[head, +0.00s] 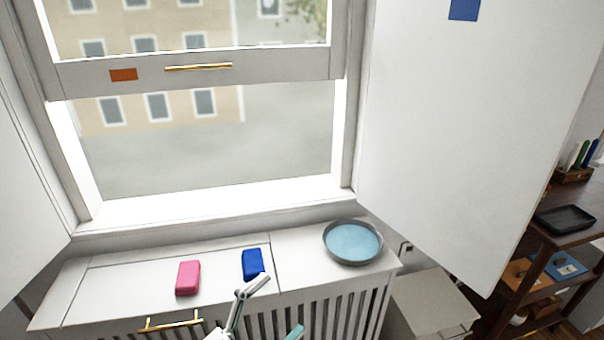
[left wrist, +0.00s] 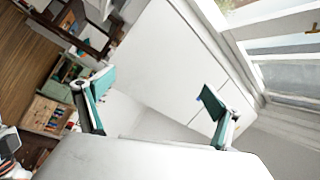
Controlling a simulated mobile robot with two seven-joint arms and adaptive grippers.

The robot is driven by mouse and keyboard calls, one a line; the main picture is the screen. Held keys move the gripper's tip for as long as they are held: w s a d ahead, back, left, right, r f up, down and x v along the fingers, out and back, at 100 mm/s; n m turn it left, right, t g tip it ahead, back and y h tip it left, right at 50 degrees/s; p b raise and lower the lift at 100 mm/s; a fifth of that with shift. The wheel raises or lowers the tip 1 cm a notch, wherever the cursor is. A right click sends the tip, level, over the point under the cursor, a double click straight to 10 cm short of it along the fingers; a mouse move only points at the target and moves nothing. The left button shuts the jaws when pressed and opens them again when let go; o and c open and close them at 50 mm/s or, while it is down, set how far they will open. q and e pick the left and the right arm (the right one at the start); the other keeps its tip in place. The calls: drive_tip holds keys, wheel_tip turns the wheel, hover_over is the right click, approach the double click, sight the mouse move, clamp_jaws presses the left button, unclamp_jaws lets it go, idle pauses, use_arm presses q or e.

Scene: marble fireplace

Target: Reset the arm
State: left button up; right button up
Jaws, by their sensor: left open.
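My left gripper (head: 281,304) is at the bottom of the head view, in front of the white slatted cabinet (head: 300,272) under the window. Its teal-padded fingers are spread apart with nothing between them. In the left wrist view, the gripper (left wrist: 156,90) shows the same wide, empty gap, with a white panel (left wrist: 165,60) beyond it. My right gripper is in neither view.
A pink block (head: 188,278), a blue block (head: 253,264) and a round grey tray with a blue inside (head: 353,243) rest on the cabinet top. The window sash (head: 200,75) is raised. A dark wooden shelf (head: 540,240) stands at right.

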use_arm(q)
drive_tip(key=s+a+f+n+g+y, duration=0.1)
drive_tip(key=s+a+f+n+y, duration=0.2)
drive_tip(key=f, duration=0.5)
drive_tip(key=s+a+f+n+g+y, duration=0.1)
drive_tip(key=s+a+f+n+y, duration=0.3)
drive_tip(key=s+a+f+n, duration=0.2)
drive_tip(key=s+a+f+n+g+y, duration=0.2)
drive_tip(key=s+a+f+n+y, duration=0.2)
drive_tip(key=a+f+n, duration=0.3)
wheel_tip(320, 180, down, 5)
drive_tip(key=shift+s+f+n, duration=0.1)
drive_tip(key=shift+s+n, duration=0.1)
drive_tip(key=shift+n, duration=0.1)
